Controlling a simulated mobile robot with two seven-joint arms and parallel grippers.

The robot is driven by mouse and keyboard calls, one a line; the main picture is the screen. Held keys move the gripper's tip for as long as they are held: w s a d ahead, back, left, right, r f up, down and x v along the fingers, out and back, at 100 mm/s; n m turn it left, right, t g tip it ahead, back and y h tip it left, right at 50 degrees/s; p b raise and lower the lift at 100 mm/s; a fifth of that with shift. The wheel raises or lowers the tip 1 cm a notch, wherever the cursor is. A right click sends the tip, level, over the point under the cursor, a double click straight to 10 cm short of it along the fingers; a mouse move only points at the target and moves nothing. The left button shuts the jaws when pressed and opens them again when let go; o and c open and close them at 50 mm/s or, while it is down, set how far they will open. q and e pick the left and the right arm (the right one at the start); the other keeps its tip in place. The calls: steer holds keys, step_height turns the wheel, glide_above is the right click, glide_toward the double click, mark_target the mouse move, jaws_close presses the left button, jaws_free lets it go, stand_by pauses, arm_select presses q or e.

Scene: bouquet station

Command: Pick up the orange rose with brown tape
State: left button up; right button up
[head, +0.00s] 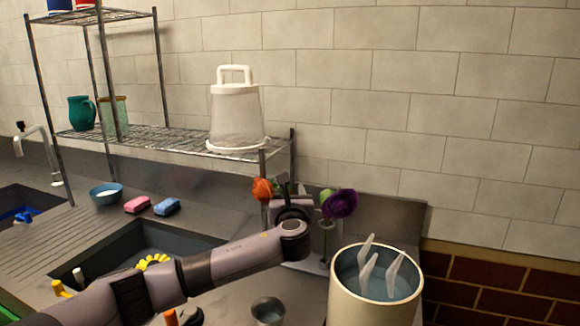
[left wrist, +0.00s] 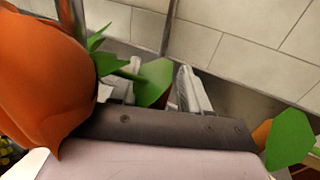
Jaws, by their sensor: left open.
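The orange rose (head: 263,190) stands at the back of the counter, just left of my left gripper (head: 290,200) in the head view. In the left wrist view its bloom (left wrist: 40,85) fills the left side, very close to the camera. My left gripper (left wrist: 152,90) is open there, with a green leaf (left wrist: 155,82) showing between its fingers. A small brown patch shows under the leaf; I cannot tell whether it is tape. Whether the stem lies between the fingers is hidden. My right gripper is not in view.
A purple flower (head: 340,204) stands close right of my left gripper. A cream bucket (head: 375,305) with pale pointed shapes is at front right. A small grey cup (head: 268,311) stands in front. A wire shelf (head: 185,143) carries a white lidded container (head: 235,118).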

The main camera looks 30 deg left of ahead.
arm_select(q)
steer(key=c, duration=0.8)
